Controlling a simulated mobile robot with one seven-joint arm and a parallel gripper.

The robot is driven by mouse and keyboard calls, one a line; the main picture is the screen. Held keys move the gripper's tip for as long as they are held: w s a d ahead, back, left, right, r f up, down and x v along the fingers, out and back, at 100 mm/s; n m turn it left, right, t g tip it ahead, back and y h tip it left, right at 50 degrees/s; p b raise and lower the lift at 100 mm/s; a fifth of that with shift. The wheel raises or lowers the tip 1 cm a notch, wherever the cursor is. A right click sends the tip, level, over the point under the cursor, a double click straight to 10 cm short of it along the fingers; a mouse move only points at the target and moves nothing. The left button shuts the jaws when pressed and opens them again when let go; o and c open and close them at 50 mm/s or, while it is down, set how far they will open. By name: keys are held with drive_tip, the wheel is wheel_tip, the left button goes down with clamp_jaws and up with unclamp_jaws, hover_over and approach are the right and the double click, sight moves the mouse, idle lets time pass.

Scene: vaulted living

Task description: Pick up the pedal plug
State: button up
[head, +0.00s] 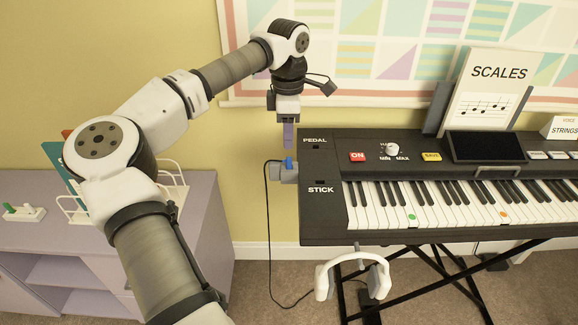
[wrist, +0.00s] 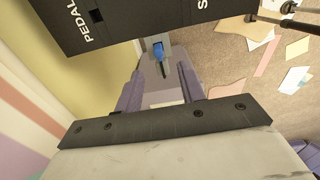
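The pedal plug (head: 289,163) is small and blue, with a dark cable. It sits at a grey holder (head: 284,176) on the left end of the keyboard, beside the PEDAL and STICK labels. My gripper (head: 289,147) points down just above the plug, apart from it. In the wrist view, the purple fingers of my gripper (wrist: 160,72) are spread with nothing held between them. The blue plug (wrist: 158,51) shows just beyond the fingertips, roughly in line with the gap. The plug's lower part is hard to make out.
The keyboard (head: 320,215) is close on the right, on a black stand. White headphones (head: 352,275) hang below it. The plug's cable (head: 268,230) drops to the floor. A yellow wall (head: 240,140) is behind, and a lilac cabinet (head: 205,215) stands at left.

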sight(289, 158)
drive_tip(key=shift+w+d+f+p, duration=0.1)
drive_tip(key=shift+f+p, duration=0.25)
drive_tip(key=shift+f, duration=3.1)
clamp_jaws()
